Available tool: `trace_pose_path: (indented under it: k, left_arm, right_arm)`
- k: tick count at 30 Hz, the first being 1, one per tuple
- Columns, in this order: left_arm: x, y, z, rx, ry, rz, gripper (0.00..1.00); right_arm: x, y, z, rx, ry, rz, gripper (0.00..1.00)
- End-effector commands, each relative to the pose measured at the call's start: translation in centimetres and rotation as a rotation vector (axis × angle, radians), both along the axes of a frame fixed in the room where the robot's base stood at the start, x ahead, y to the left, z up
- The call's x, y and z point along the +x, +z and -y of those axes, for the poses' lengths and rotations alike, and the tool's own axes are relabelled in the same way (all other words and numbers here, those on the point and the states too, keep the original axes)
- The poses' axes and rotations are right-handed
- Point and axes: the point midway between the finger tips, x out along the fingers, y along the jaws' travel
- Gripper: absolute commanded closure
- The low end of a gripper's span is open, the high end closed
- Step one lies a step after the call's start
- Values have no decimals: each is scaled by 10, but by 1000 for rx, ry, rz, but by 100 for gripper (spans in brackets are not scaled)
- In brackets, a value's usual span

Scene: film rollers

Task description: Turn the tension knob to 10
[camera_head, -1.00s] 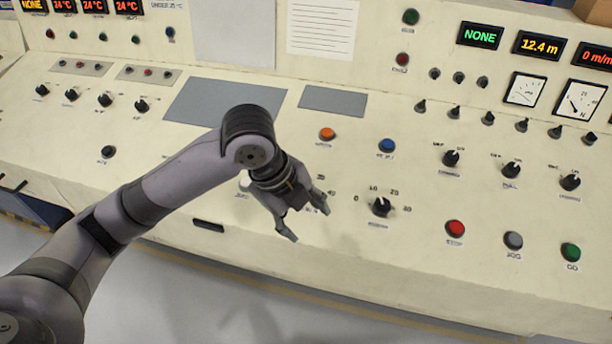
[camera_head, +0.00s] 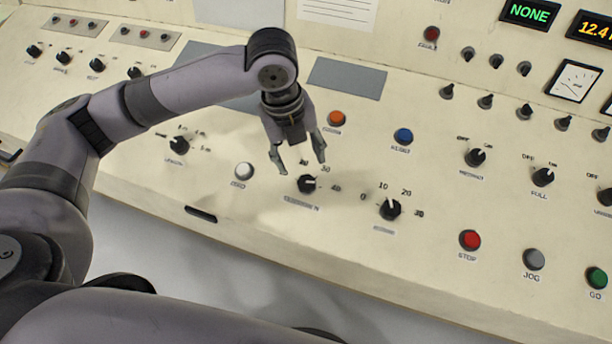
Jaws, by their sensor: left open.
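A black knob (camera_head: 306,183) with a number scale around it sits in the middle of the sloping panel. Its label is blurred but seems to end in N, so it may be the tension knob. Its pale mark seems to point right, towards 40. Another black knob (camera_head: 390,209), with a scale from 0 to 30, is to its right; its mark points up near 10. My left gripper (camera_head: 299,163) is open and empty, fingers pointing down, just above the first knob in the picture. I cannot tell whether it touches the panel. My right gripper is not in view.
A white button (camera_head: 244,171) and a black knob (camera_head: 180,146) are to the left. Orange (camera_head: 337,118) and blue (camera_head: 403,136) buttons are behind. Red (camera_head: 469,240), grey (camera_head: 534,259) and green (camera_head: 597,278) buttons line the front right.

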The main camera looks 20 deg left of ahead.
Motion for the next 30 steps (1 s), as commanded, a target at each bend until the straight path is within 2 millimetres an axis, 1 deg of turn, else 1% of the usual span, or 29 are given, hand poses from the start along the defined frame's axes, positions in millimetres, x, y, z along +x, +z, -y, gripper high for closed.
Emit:
trace_pose_path:
  k: [1,6,9,13,18,26,30]
  left_arm:
    - [-1,-12,1,1,-1,-6,46]
    - [3,-48,6,1,0,-4,46]
    - [4,-65,8,0,0,-3,46]
    - [7,-82,10,0,0,-1,46]
    - [8,-92,11,0,-1,0,46]
    - [8,-94,12,0,-2,2,46]
    - [8,-93,11,-1,-1,1,54]
  right_arm:
    - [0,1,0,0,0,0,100]
    - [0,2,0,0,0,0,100]
    - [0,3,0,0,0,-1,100]
    - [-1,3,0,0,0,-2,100]
    - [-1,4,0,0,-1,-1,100]
    - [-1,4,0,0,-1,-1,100]
    - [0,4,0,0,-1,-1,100]
